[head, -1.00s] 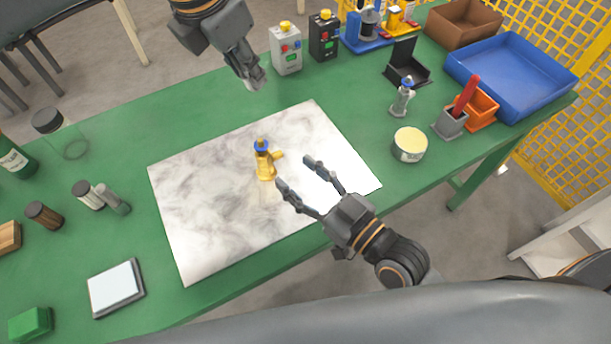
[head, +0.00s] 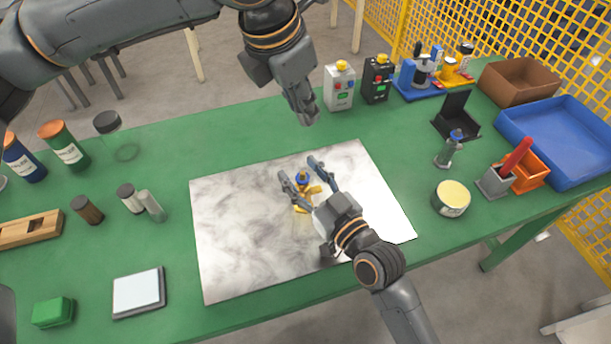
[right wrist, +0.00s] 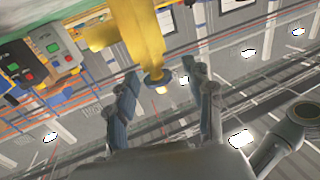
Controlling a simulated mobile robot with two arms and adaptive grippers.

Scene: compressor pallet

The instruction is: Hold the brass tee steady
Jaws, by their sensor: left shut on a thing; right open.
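The brass tee (head: 302,205) stands upright on the marbled sheet (head: 235,230), with a blue part (head: 303,177) at its top. My right gripper (head: 299,173) is open, its fingers on either side of the tee in the head view; its palm hides part of the sheet. In the right wrist view, the yellow tee (right wrist: 143,35) is above and partly between the spread fingers (right wrist: 165,95), with no clear contact. My left gripper (head: 307,112) is over the table behind the sheet, away from the tee, shut on a small grey thing that is hardly visible.
Two control boxes, one grey (head: 340,88) and one black (head: 377,80), stand behind the sheet near my left gripper. A blue tray (head: 560,135) is far right. The sheet's left half is clear.

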